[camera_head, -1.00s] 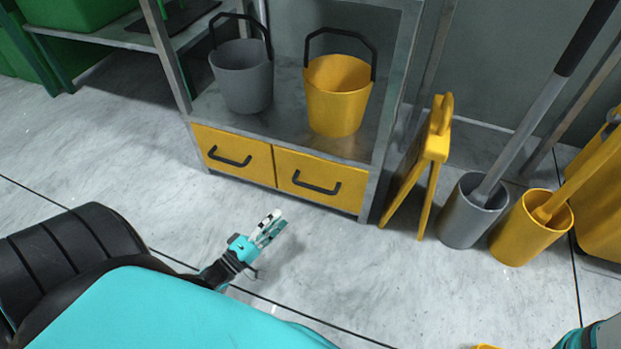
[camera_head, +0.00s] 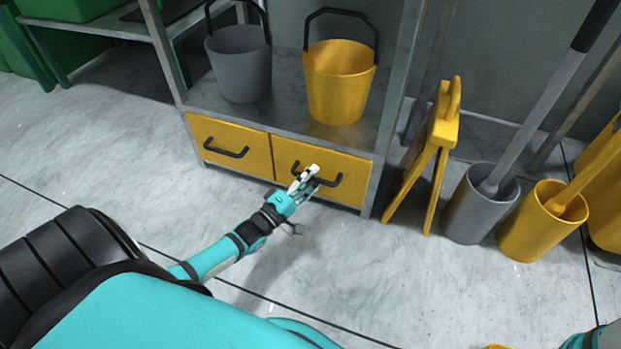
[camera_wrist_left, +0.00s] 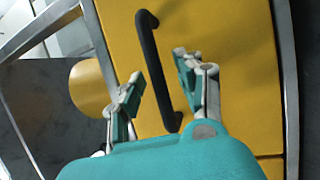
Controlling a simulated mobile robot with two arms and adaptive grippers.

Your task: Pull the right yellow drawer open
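The right yellow drawer (camera_head: 345,180) is shut under the metal shelf, with a black bar handle (camera_head: 327,182) on its front. My left gripper (camera_head: 308,178) is in front of that handle and overlaps its left part in the head view. In the left wrist view the gripper (camera_wrist_left: 157,78) is open, and the black handle (camera_wrist_left: 155,70) runs between its two fingers. I cannot tell whether either finger touches the handle. The left yellow drawer (camera_head: 215,140) is also shut. My right gripper is not in view.
A grey bucket (camera_head: 240,65) and a yellow bucket (camera_head: 338,85) stand on the shelf above the drawers. A folding yellow sign (camera_head: 437,140) stands right of the shelf, beside a grey holder (camera_head: 472,212) and a yellow holder (camera_head: 535,228). The floor before the drawers is clear.

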